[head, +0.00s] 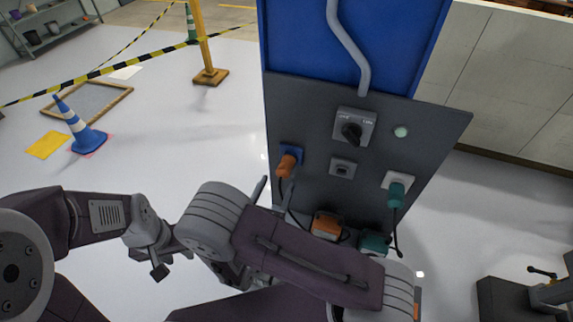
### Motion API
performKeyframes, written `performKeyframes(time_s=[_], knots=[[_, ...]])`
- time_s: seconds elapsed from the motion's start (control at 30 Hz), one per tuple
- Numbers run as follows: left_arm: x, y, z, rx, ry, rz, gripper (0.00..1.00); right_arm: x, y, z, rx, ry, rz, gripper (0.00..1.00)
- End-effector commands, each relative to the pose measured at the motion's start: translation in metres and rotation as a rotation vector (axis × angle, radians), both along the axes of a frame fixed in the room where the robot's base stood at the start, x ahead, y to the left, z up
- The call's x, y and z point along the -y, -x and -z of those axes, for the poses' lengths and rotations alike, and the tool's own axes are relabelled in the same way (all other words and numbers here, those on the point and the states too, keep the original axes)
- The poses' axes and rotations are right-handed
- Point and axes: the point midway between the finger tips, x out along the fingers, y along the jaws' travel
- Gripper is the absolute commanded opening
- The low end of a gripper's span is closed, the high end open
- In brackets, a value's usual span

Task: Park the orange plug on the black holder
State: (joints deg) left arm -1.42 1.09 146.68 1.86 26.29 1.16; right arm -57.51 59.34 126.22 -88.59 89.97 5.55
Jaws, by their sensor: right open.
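The orange plug (287,165) sits in a blue-framed socket (292,153) at the left of the grey panel, its dark cable hanging below. A small grey plate with a dark recess (342,168) is right of it; I cannot tell whether this is the black holder. My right gripper (273,190) is open, with thin fingers just below the orange plug. I cannot tell whether they touch the plug or its cable. My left gripper (160,268) hangs at the lower left, away from the panel, its jaws unclear.
A teal plug (397,194) sits at the panel's right. A rotary switch (353,129) and a pale round button (400,132) are above. Orange (326,226) and teal (373,242) blocks are low down, partly behind my arm. A striped cone (80,128) stands left on open floor.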

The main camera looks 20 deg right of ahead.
Motion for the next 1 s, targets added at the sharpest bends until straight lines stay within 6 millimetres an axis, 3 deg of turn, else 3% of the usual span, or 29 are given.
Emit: performKeyframes(time_s=[0.6,1.0], knots=[[0.000,0.000,0.002,0.000,0.000,0.000,0.36,0.044,-0.063,0.000,0.001,-0.002,0.005,0.62],[0.000,0.000,0.002,0.000,0.000,0.000,0.36,0.051,-0.074,-0.001,-0.001,-0.001,0.003,0.62]])
